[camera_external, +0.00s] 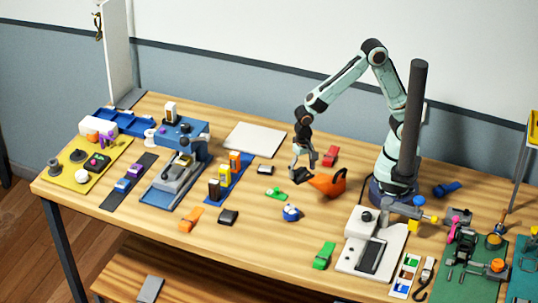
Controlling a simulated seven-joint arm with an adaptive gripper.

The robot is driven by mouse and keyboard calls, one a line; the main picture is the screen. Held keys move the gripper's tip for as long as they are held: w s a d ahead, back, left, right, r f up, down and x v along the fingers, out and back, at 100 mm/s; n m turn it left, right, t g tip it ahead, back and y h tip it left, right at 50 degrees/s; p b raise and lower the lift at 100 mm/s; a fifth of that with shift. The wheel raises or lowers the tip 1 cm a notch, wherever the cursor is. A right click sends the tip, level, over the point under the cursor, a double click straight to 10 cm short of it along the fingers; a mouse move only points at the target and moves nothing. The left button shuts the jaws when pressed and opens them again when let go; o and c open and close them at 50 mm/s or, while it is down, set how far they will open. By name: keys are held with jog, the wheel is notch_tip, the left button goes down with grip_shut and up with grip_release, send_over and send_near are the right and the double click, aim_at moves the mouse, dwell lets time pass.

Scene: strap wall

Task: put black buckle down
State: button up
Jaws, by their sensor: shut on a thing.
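My gripper (302,171) hangs over the middle of the table, just left of an orange pouch-like item. It is shut on a small dark object that looks like the black buckle (299,176). The buckle is at the fingertips, close to the tabletop; I cannot tell whether it touches the wood. The fingers partly hide it. Another black piece (228,216) lies on the table at the front left of my gripper, and a small black-and-white piece (265,169) lies to its left.
The orange item (328,184) lies close to my gripper's right. A red clip (331,156) is behind it. A green piece (276,194) and a blue-and-white round item (291,212) lie in front. A white board (255,139) lies back left. Bare wood shows toward the front edge.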

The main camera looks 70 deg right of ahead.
jog(key=w+d+m, duration=0.7)
jog(key=w+d, duration=0.3)
jog(key=d, duration=0.6)
jog(key=d+m, duration=0.4)
jog(key=d, duration=0.9)
send_over(272, 135)
jog(key=f, duration=0.6)
jog(key=s+f, duration=0.1)
jog(key=f, duration=0.2)
jog(key=shift+a+f, duration=0.2)
jog(key=shift+f, duration=0.05)
jog(key=shift+w+d+f, duration=0.1)
jog(key=shift+w+f, duration=0.3)
jog(key=shift+f, duration=1.55)
